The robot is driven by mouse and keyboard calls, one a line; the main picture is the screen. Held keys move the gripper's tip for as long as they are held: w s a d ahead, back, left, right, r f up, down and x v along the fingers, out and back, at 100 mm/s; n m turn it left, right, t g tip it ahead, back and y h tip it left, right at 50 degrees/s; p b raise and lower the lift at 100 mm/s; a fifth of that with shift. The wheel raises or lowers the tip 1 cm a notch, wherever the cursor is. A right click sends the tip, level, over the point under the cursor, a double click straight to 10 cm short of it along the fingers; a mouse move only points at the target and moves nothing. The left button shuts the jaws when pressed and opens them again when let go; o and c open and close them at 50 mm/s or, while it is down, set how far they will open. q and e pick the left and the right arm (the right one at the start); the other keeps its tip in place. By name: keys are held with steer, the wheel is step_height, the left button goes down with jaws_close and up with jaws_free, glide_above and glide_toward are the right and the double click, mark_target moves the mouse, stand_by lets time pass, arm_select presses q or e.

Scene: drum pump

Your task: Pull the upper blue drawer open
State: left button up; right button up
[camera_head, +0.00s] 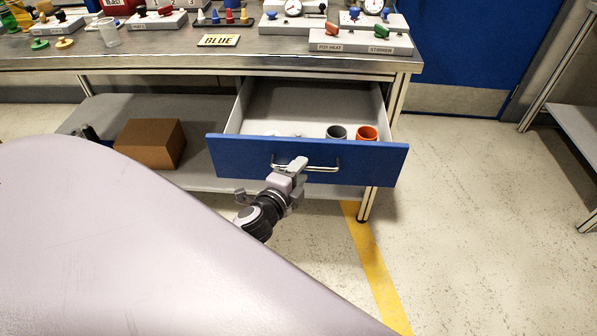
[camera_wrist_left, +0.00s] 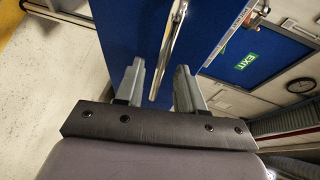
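The blue drawer (camera_head: 370,165) under the bench top is pulled well out in the head view, with its grey inside showing. Its metal bar handle (camera_head: 325,169) is on the front panel. My left gripper (camera_head: 291,168) is at the handle, over its middle-left part. In the left wrist view the two fingers (camera_wrist_left: 162,85) stand apart with the handle bar (camera_wrist_left: 169,50) running between them and gaps on both sides. The blue drawer front (camera_wrist_left: 125,35) lies beyond the fingers. My right gripper is not in view.
A grey cup (camera_head: 337,132) and an orange cup (camera_head: 367,133) are in the drawer. The bench top (camera_head: 150,58) carries several labelled stands, gauges and a clear cup (camera_head: 108,32). A brown box (camera_head: 150,143) sits on the lower shelf. The floor to the right is clear.

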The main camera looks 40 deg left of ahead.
arm_select(q)
steer(key=v, duration=0.7)
stand_by(0.3)
steer(key=shift+s+d, duration=0.1)
steer(key=shift+s, duration=0.05)
stand_by(0.3)
steer(key=s+d+n+g+h+p, duration=0.4)
steer(key=s+d+n+p, duration=0.5)
steer(key=s+n, duration=0.3)
steer(key=shift+d+f+n+g+h, duration=0.3)
steer(key=shift+d+f+n+g, duration=0.2)
steer(key=shift+g, duration=0.1)
